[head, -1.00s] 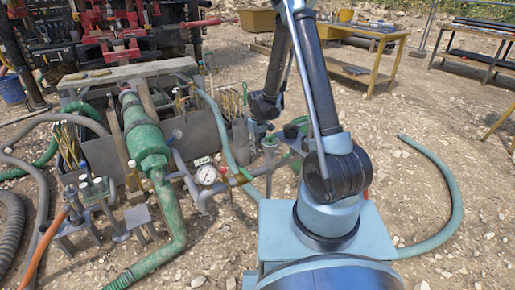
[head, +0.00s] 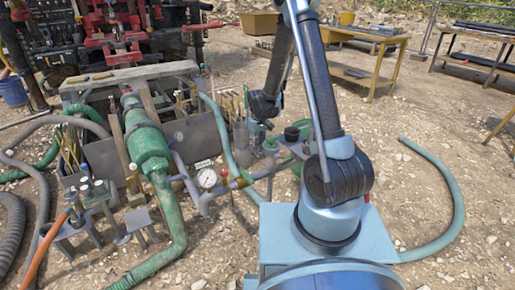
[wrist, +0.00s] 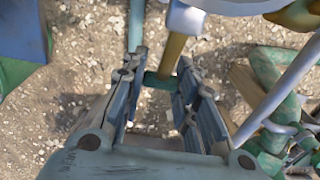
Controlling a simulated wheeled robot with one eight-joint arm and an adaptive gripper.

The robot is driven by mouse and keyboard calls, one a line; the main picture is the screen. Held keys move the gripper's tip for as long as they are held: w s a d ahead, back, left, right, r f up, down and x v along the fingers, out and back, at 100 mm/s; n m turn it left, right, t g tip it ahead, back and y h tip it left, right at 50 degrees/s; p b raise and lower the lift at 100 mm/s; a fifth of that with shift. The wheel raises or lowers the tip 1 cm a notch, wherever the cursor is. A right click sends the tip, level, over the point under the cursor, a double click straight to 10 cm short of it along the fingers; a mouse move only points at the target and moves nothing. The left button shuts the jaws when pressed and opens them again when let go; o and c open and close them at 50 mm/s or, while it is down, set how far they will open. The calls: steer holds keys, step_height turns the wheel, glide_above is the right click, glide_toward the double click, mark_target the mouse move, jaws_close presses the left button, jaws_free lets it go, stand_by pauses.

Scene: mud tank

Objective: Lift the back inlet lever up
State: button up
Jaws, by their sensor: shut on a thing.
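In the wrist view, a lever with a tan rod (wrist: 173,52) and a short dark green handle (wrist: 160,81) reaches between my fingers. My gripper (wrist: 157,78) is shut on the green handle near the fingertips. I take this to be the back inlet lever; its far end runs under a pale pipe part at the top. In the head view, my wrist hangs beside the right end of the grey mud tank (head: 100,152). My fingers are too small and shaded there to make out the lever.
A thick green pipe (head: 148,150) runs over the tank and down its front. A white-faced gauge (head: 207,178) and pipework stand near my arm. A pale green hose (head: 447,180) curves on the gravel at right.

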steer(key=shift+w+a+r, duration=0.2)
steer(key=shift+r, duration=0.8)
steer(key=shift+o, duration=0.2)
steer(key=shift+w+a+r, duration=0.1)
steer(key=shift+r, duration=0.75)
steer(key=shift+c, duration=0.2)
steer(key=shift+o, duration=0.2)
steer(key=shift+r, duration=1.05)
